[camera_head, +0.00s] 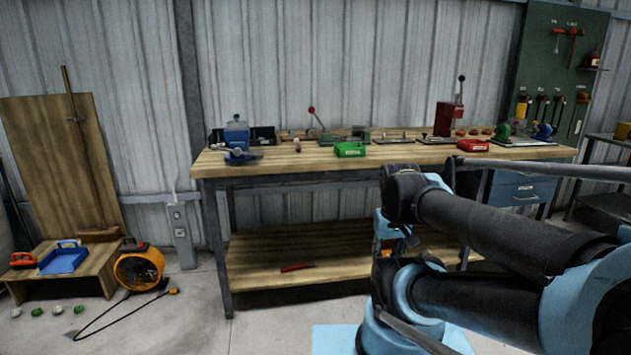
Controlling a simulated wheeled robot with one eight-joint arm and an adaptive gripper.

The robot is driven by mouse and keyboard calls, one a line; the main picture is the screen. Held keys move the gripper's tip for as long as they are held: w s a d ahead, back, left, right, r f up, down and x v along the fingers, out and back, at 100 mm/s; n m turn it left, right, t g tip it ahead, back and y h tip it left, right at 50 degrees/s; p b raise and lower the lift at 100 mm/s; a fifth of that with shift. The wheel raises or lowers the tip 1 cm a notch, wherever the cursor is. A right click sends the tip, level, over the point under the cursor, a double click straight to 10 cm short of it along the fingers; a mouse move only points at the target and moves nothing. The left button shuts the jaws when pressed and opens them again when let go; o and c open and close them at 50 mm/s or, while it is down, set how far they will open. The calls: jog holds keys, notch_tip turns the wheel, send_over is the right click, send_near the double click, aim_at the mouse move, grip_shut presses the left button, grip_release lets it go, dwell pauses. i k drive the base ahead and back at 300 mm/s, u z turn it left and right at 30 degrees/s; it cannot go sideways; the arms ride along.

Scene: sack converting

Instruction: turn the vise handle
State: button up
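A blue vise (237,134) stands on the left end of the wooden workbench (330,164). The vise handle is too small to make out clearly. My arm, in black and light blue, fills the lower right of the view, well to the right of the vise and apart from it. I cannot make out my gripper's fingers; they are out of view or hidden behind the arm links.
A green tray (350,149), a red tray (473,145) and a red lever press (449,112) stand on the bench. An orange fan (139,268) and a low wooden table (75,262) stand at left.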

aim_at(238, 152)
jog(key=k, duration=0.5)
jog(key=u, duration=1.15)
jog(key=i, duration=0.55)
jog(key=z, duration=0.2)
